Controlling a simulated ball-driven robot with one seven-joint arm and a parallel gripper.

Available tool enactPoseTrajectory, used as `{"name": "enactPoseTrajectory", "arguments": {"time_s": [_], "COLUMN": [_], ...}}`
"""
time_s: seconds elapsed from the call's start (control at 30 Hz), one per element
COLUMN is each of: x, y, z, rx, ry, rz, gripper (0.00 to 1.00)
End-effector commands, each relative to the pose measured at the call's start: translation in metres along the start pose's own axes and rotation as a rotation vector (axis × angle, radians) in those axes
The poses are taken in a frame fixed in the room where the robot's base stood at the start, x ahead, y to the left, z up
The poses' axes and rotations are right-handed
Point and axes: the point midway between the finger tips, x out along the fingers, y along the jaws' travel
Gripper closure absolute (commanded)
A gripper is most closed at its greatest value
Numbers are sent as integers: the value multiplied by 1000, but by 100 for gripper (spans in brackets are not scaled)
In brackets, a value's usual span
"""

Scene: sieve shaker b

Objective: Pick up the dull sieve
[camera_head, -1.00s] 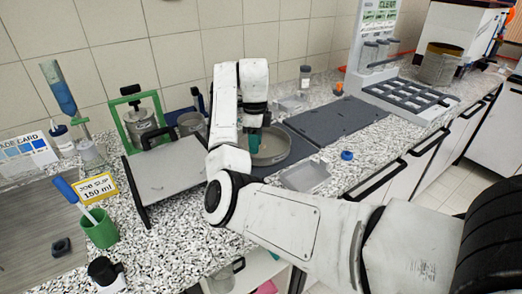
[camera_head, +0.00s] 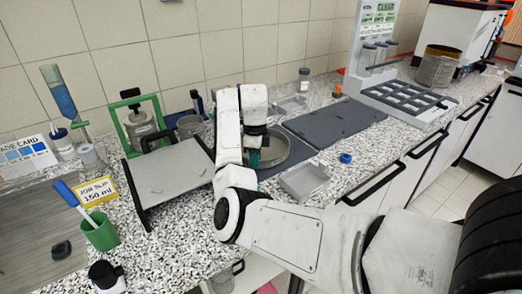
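A round, shallow, dull grey sieve (camera_head: 296,150) lies on the counter beside the dark mat, partly hidden behind my arm. My gripper (camera_head: 255,158) points down at the sieve's left side, with its teal fingertips close to the rim. I cannot tell whether the fingers touch the rim or have it between them, because the wrist hides the gap. Another grey round vessel (camera_head: 190,125) stands behind the tilted board, and a brass-coloured sieve (camera_head: 437,66) stands at the far right.
A grey board on a black frame (camera_head: 172,174) stands left of my arm. A grey tray (camera_head: 304,181) and a blue cap (camera_head: 346,157) lie right of it. A flat dark mat (camera_head: 335,118) is clear. A green cup (camera_head: 101,232) stands front left.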

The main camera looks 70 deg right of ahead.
Motion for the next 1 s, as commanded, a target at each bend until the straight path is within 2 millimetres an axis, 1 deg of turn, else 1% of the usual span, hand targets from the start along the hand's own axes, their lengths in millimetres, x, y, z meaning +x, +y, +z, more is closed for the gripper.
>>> {"name": "enactPoseTrajectory", "arguments": {"time_s": [0.03, 0.17, 0.2, 0.77, 0.87, 1.0], "x": [0, 0, 0, -2, -5, -16], "y": [0, 0, 0, 0, -1, -1], "z": [0, 0, 0, 0, 0, 1], "rx": [0, 0, 0, 0, 0, 0], "ry": [0, 0, 0, 0, -1, -2], "rz": [0, 0, 0, -2, -3, -4], "gripper": [86, 98, 100, 100, 100, 100]}}
